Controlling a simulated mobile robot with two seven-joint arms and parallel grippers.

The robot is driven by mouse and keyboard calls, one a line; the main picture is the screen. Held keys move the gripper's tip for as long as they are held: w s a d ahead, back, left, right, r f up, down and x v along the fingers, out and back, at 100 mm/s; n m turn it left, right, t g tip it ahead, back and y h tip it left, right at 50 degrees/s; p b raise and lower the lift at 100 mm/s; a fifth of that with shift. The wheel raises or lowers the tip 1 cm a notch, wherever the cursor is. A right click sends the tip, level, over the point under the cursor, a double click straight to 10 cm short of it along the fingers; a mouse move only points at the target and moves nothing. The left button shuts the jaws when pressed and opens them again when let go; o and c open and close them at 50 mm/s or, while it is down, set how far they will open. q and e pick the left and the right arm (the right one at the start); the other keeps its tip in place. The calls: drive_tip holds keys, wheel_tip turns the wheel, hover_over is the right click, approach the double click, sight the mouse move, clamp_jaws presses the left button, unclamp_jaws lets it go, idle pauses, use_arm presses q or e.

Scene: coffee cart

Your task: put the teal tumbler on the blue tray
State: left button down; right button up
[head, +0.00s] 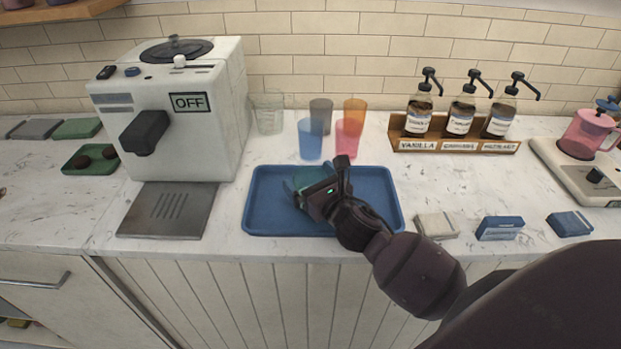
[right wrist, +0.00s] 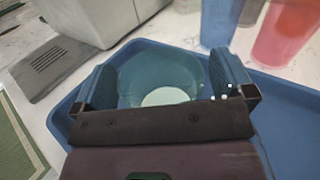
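The teal tumbler (head: 308,176) is see-through and stands over the left-middle part of the blue tray (head: 264,205), partly hidden behind my right gripper (head: 320,183). In the right wrist view the tumbler (right wrist: 162,72) fills the space between the two fingers of my right gripper (right wrist: 165,78), which appear to press on its sides. Its pale round base shows through it, with the blue tray (right wrist: 285,120) around. Whether its base touches the tray is hard to tell. My left gripper is not in view.
Behind the tray stand a blue cup (head: 310,140), a pink cup (head: 348,138), a grey cup (head: 321,112), an orange cup (head: 355,108) and a pale green glass (head: 268,113). A coffee machine (head: 205,110) stands left, a syrup rack (head: 455,145) right. The tray's right part is clear.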

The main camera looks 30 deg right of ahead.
drive_tip(key=shift+r, duration=0.15)
drive_tip(key=s, duration=1.2)
drive_tip(key=shift+d, duration=0.25)
drive_tip(key=shift+s, duration=0.15)
